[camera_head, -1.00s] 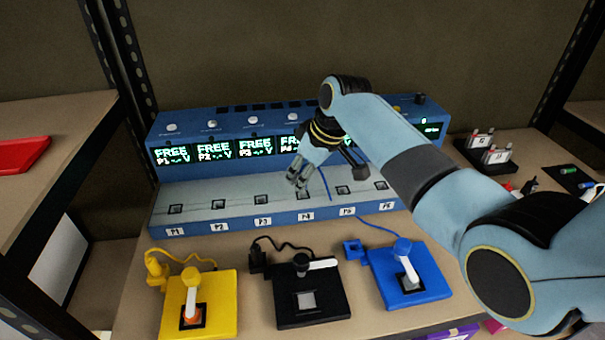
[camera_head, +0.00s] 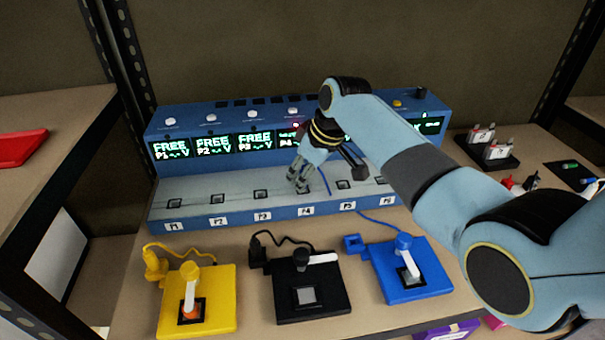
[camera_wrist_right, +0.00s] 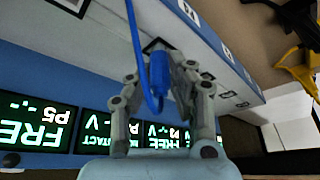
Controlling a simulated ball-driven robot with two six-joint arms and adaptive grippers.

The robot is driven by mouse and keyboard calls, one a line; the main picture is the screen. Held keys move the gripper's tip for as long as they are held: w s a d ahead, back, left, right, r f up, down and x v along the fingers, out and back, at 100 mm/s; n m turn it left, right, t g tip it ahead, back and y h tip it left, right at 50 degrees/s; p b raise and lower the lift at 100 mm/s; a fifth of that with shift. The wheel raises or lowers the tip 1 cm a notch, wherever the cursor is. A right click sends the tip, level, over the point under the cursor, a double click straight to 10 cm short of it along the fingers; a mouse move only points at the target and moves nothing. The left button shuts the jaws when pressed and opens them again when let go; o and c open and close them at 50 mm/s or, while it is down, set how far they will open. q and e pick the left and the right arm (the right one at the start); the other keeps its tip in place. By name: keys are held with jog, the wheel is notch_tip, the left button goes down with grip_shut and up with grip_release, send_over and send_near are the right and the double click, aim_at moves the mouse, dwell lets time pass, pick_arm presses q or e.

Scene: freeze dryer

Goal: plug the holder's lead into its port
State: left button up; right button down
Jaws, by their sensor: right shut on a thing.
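My right gripper (camera_head: 299,182) is shut on a blue plug (camera_wrist_right: 159,75), which sits between its fingers in the wrist view. The gripper is low at port P4 of the blue dryer unit (camera_head: 185,218) and mostly hides that port. Whether the plug is seated cannot be seen. A thin blue lead (camera_head: 378,225) runs from near the gripper to the blue holder (camera_head: 425,277); it loops beside the plug in the wrist view. A small empty-looking blue block (camera_head: 353,244) is at the holder's left. In the wrist view one display seems to read contact. My left gripper is not in view.
A yellow holder (camera_head: 218,309) and a black holder (camera_head: 325,298), each with its own lead, stand left of the blue one. Ports P1 (camera_head: 174,203), P2 and P3 look empty. A rack (camera_head: 487,152) stands at right; a shelf post is at left.

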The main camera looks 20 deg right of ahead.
jog(key=shift+f, duration=0.45)
jog(key=c, duration=1.1)
grip_release()
jog(key=shift+r, duration=0.2)
